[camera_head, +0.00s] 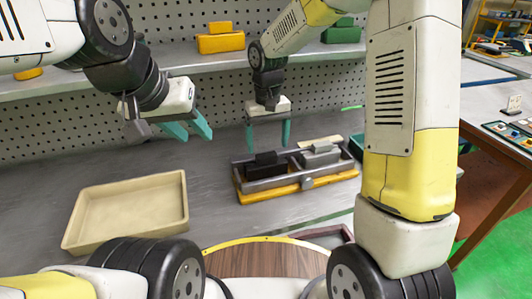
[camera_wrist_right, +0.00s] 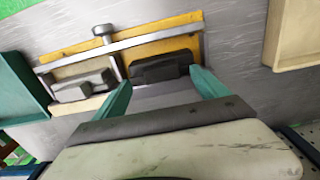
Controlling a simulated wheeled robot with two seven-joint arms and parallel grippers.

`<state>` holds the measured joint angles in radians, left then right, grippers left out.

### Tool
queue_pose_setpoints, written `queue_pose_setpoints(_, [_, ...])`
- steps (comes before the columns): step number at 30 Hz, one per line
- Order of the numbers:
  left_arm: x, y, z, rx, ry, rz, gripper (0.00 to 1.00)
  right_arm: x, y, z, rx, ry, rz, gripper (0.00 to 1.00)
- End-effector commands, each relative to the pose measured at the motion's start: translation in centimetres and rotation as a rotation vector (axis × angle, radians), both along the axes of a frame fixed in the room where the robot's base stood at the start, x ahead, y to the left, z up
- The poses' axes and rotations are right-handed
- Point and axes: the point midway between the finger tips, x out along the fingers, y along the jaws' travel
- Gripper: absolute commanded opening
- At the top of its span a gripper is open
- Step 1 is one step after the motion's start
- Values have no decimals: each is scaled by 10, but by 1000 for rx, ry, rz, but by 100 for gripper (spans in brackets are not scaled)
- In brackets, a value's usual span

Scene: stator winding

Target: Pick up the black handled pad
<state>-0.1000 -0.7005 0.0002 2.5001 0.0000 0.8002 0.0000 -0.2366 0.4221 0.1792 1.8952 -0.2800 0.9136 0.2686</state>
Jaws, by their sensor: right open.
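The black handled pad (camera_head: 266,166) sits in the left part of a yellow-based metal fixture (camera_head: 258,196) on the bench. In the right wrist view the black pad (camera_wrist_right: 161,69) lies just beyond my right fingertips, closer to the one on the right. My right gripper (camera_head: 268,145) has its teal fingers apart and pointing down, behind and above the pad; it also shows in the right wrist view (camera_wrist_right: 160,88), with nothing between the fingers. A grey handled pad (camera_head: 320,154) sits in the fixture's right part. My left gripper (camera_head: 193,134) is open and empty, above the bench at left.
An empty beige tray (camera_head: 75,232) stands on the bench at left. A teal bin (camera_wrist_right: 18,90) stands beside the fixture. A shelf (camera_head: 218,60) with yellow and green blocks runs along the pegboard behind. The bench between tray and fixture is clear.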

Motion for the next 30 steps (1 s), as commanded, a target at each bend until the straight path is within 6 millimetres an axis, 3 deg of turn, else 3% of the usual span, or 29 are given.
queue_pose_setpoints(7, [0,0,0,0,0,0,36,4,3,-35,-1,2,-1,84])
queue_pose_setpoints(16, [0,0,0,0,0,0,36,4,3,-40,0,0,-1,84])
queue_pose_setpoints(27, [0,0,0,0,0,0,36,4,3,-39,0,0,-1,11])
queue_pose_setpoints(29, [0,0,0,0,0,0,36,4,3,-39,0,0,-1,0])
queue_pose_setpoints(30, [0,0,0,0,0,0,36,4,3,-39,0,-1,-1,0])
